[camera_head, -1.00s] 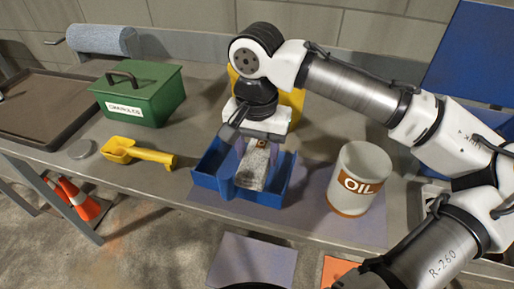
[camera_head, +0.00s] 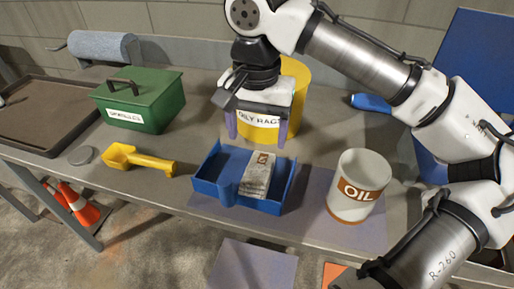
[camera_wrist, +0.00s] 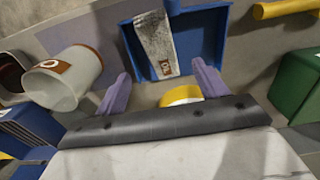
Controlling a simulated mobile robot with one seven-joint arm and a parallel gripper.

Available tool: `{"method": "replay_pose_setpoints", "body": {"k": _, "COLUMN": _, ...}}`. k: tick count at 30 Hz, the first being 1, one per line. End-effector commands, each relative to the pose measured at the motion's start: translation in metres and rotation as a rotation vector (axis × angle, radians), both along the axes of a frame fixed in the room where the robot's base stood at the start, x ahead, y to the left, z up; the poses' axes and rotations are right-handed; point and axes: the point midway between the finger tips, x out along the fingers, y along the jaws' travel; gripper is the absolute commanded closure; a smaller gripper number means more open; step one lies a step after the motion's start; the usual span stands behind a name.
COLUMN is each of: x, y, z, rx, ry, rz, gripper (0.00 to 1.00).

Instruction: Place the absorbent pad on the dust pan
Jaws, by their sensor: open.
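The absorbent pad (camera_head: 258,174) is a grey-white speckled block with a brown mark at one end. It lies inside the blue dust pan (camera_head: 209,187), toward its right side, on the bench. The wrist view also shows the pad (camera_wrist: 154,42) resting in the dust pan (camera_wrist: 212,42). My gripper (camera_head: 256,136) is open and empty, above and behind the pan, with its two purple fingers apart. In the wrist view the fingers (camera_wrist: 160,88) are clear of the pad.
A yellow oily-rags can (camera_head: 298,98) stands right behind my gripper. A white oil can (camera_head: 358,180) stands right of the pan. A yellow scoop (camera_head: 140,159) and a green granules box (camera_head: 160,100) are on the left. A blue handle (camera_head: 370,103) lies at the back right.

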Motion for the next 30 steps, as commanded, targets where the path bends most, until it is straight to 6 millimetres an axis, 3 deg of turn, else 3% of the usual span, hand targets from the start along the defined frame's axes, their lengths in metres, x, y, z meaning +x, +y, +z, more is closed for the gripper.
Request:
{"method": "replay_pose_setpoints", "body": {"k": 3, "x": 0.0, "y": 0.0, "z": 0.024, "rx": 0.001, "ry": -0.001, "rz": 0.0, "gripper": 0.28}}
{"method": "replay_pose_setpoints", "body": {"k": 9, "x": 0.0, "y": 0.0, "z": 0.047, "rx": 0.0, "ry": -0.001, "rz": 0.0, "gripper": 0.28}}
{"method": "replay_pose_setpoints", "body": {"k": 23, "x": 0.0, "y": 0.0, "z": 0.057, "rx": 0.0, "ry": 0.0, "rz": 0.0, "gripper": 0.28}}
{"method": "replay_pose_setpoints", "body": {"k": 26, "x": 0.0, "y": 0.0, "z": 0.076, "rx": 0.0, "ry": 0.0, "rz": 0.0, "gripper": 0.28}}
{"method": "replay_pose_setpoints", "body": {"k": 30, "x": 0.0, "y": 0.0, "z": 0.119, "rx": 0.0, "ry": 0.0, "rz": 0.0, "gripper": 0.28}}
